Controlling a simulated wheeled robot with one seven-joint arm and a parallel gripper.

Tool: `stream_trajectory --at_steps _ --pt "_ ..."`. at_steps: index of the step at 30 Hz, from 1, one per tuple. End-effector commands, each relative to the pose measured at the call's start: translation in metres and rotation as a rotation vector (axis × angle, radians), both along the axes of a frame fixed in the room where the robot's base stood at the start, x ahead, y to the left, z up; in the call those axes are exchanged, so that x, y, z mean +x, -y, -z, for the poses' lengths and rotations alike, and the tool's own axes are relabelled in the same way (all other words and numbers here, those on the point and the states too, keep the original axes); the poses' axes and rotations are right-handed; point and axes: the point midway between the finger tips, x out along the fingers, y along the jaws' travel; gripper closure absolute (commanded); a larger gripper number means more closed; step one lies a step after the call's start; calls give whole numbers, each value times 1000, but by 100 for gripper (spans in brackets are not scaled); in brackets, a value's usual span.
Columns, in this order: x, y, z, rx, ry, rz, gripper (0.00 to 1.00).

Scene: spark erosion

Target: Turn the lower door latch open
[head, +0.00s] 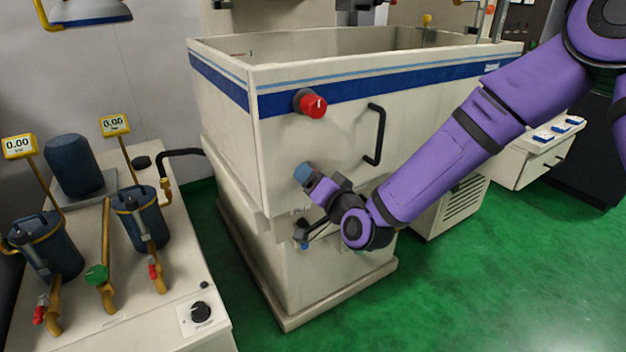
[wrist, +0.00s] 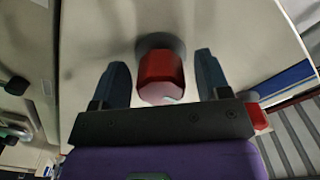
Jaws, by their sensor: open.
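The lower door latch (wrist: 161,78) is a red knob on a grey round base on the pale door. In the wrist view it lies between the two dark fingers of my gripper (wrist: 160,64), with a gap on each side. My gripper is open and holds nothing. In the head view my gripper (head: 307,175) is at the front left of the tank and hides the lower latch. The upper latch (head: 313,104), a red knob, sits above it on the blue stripe.
A black door handle (head: 377,135) stands out right of the latches. A small dark-handled fitting (head: 306,236) is just below my gripper. A bench (head: 130,325) with canisters and pipes stands at left. Green floor (head: 470,265) is clear at right.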

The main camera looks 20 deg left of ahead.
Motion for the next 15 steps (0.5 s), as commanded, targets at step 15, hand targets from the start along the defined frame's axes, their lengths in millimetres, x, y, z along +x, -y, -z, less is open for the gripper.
stream_trajectory --at_steps 15 --pt "-56 65 0 -2 -1 -1 30"
